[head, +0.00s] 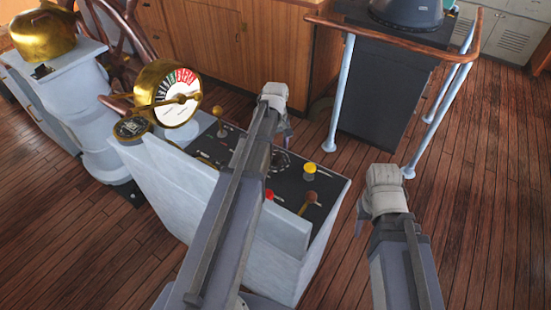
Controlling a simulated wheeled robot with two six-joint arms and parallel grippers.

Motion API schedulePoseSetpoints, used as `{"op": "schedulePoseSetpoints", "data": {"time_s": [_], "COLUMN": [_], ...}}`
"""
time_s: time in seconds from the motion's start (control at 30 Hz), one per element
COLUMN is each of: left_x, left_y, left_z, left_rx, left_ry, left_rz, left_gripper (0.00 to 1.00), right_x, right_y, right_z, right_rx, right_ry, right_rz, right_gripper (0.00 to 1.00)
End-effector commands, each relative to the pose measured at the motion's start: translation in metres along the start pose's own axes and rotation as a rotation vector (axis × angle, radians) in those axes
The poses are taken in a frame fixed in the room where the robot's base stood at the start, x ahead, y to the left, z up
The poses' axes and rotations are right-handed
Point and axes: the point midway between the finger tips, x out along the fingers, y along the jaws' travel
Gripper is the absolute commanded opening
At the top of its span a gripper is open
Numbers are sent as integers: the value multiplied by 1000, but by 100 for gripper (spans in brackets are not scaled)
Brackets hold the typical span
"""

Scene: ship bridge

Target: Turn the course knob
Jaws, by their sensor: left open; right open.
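A grey console with a black sloped panel (325,190) stands in front of me. A dark round dial with pale marks (281,161) sits mid-panel, just right of my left forearm; it may be the course knob, but it is too small and partly covered to be sure. My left gripper (284,133) is open and hangs above the far edge of the panel, beyond the dial. My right gripper (361,222) is open and empty, over the floor to the right of the console. Part of the panel is hidden behind my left arm.
The panel also carries a yellow knob (309,169), a red knob (269,195) and a brown-handled lever (309,198). A brass telegraph dial (176,98) rises at the left. A railing (343,90) and dark cabinet (384,105) stand behind. Floor at right is clear.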

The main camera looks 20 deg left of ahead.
Motion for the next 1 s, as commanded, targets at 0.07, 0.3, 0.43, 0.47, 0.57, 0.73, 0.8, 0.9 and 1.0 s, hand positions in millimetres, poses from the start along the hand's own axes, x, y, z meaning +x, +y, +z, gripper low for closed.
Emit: {"op": "schedulePoseSetpoints", "data": {"time_s": [0.07, 0.3, 0.43, 0.47, 0.57, 0.73, 0.8, 0.9, 1.0], "left_x": [18, 31, 30, 30, 30, 30, 30, 30, 30], "left_y": [0, 0, 0, 0, 0, 0, 0, 0, 0], "left_z": [0, 0, 0, 0, 0, 0, 0, 0, 0], "left_rx": [0, 0, 0, 0, 0, 0, 0, 0, 0], "left_ry": [0, 0, 0, 0, 0, 0, 0, 0, 0], "left_rz": [0, 0, 0, 0, 0, 0, 0, 0, 0], "left_gripper": [86, 86, 86, 86, 85, 66, 58, 47, 36], "right_x": [18, 31, 30, 30, 29, 29, 29, 29, 29], "right_y": [-2, -3, -3, -3, -3, -3, -3, -3, -3], "right_z": [-1, -2, -2, -2, -2, -2, -2, -2, -2], "right_rx": [0, 1, 1, 1, 1, 1, 1, 1, 1], "right_ry": [0, 0, 0, 0, 0, 0, 0, 0, 0], "right_rz": [0, 0, 0, 0, 0, 0, 0, 0, 0], "right_gripper": [50, 50, 50, 50, 50, 50, 50, 50, 50]}}
